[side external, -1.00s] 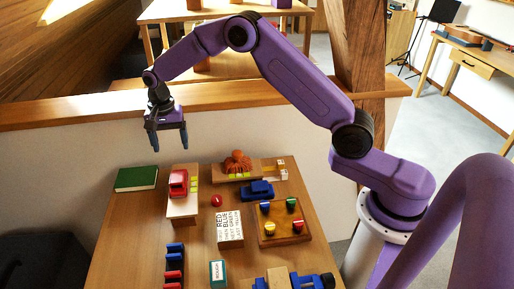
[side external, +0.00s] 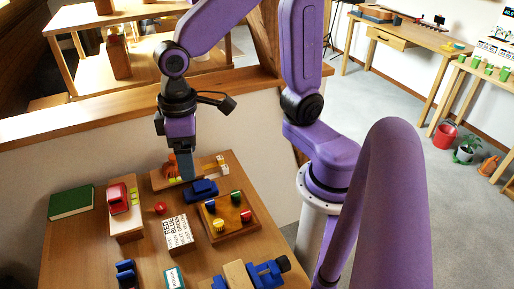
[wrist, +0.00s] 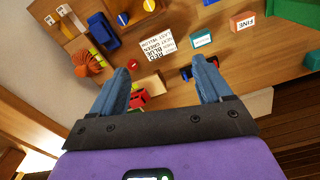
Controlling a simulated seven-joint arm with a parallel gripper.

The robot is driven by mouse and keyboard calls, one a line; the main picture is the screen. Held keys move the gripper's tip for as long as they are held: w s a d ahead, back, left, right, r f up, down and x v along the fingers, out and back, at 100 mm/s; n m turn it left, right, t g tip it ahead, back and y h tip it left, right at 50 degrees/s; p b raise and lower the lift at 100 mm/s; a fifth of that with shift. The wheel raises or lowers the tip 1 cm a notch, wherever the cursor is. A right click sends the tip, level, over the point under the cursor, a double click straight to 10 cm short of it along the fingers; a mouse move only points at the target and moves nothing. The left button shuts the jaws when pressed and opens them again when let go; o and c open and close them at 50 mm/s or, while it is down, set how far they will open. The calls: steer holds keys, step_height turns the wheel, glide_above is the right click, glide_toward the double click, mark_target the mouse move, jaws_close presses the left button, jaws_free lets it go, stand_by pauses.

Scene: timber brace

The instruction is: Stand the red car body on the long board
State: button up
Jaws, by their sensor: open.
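The red car body (side external: 118,198) sits on a pale wooden block at the left of the table in the side view; in the wrist view it (wrist: 139,99) is partly hidden behind a finger. A long pale board (side external: 217,164) lies at the back, bearing an orange piece (side external: 171,168) and small yellow pieces. I cannot tell for sure which board the task names. My gripper (side external: 187,178) points down near the back board and the blue car, to the right of the red car body. In the wrist view its fingers (wrist: 160,64) are wide apart, with nothing held between them.
A blue car (side external: 203,189) stands in front of the back board. A peg tray (side external: 240,228), a printed card (side external: 179,233), a small red piece (side external: 160,208) and a green book (side external: 71,202) lie around. Blue clamp parts (side external: 266,272) are at the front. Bare tabletop shows at the front left.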

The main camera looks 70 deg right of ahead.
steer(key=s+d+n, duration=0.6)
steer(key=s+d, duration=0.1)
steer(key=s, duration=0.5)
steer(key=shift+s+d+f, duration=0.15)
steer(key=shift+f, duration=0.25)
stand_by(0.3)
